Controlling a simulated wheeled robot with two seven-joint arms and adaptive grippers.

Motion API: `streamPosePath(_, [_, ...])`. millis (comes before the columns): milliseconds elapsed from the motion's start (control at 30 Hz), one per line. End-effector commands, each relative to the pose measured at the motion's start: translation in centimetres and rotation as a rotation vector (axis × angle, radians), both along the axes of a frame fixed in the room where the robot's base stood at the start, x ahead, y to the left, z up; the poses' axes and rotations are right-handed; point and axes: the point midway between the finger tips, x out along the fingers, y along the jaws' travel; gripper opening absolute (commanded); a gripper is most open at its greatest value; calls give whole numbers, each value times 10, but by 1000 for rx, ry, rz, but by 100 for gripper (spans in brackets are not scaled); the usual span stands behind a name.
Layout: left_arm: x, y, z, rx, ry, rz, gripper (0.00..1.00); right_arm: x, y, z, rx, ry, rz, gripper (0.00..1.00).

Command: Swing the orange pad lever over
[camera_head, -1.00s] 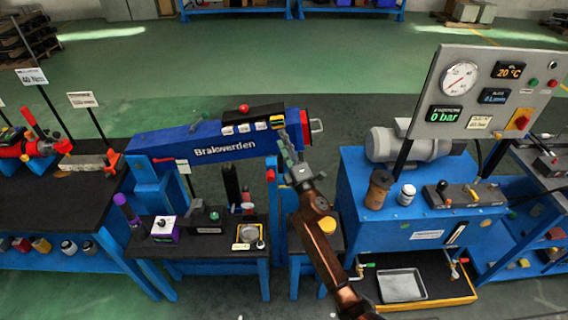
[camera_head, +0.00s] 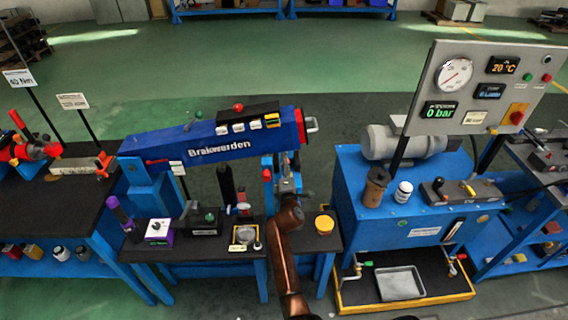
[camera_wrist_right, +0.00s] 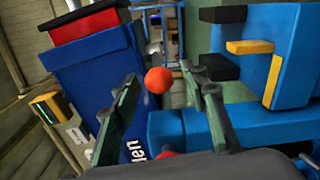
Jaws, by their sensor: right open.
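My right gripper (camera_head: 287,178) is at the blue post under the right end of the blue crane arm (camera_head: 215,145); its fingers are small in the head view. In the right wrist view its two fingers (camera_wrist_right: 166,82) are apart, and an orange-red ball knob (camera_wrist_right: 158,80) shows between them, with no visible grip. I cannot tell whether this knob belongs to the orange pad lever. A second red ball shows lower down (camera_wrist_right: 167,155). A yellow-orange bar (camera_wrist_right: 250,47) juts from a blue block to the right of the fingers. My left gripper is not in view.
The blue pump unit (camera_head: 405,215) with its gauge panel (camera_head: 480,90) stands to the right. A low black bench top (camera_head: 185,245) carries small boxes and a yellow-lidded pot (camera_head: 324,224). A dark workbench (camera_head: 50,210) stands at left. Green floor is clear behind.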

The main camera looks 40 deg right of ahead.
Motion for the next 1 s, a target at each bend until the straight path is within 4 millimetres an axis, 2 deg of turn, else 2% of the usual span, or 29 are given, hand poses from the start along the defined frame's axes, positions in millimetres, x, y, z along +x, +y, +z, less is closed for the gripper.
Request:
streamPosePath(200, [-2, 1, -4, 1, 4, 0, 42, 12, -9, -1, 1, -1, 0, 41])
streamPosePath(467, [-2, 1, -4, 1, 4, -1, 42, 13, -9, 0, 0, -1, 0, 40])
streamPosePath(1000, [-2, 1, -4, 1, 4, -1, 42, 13, -9, 0, 1, 0, 1, 3])
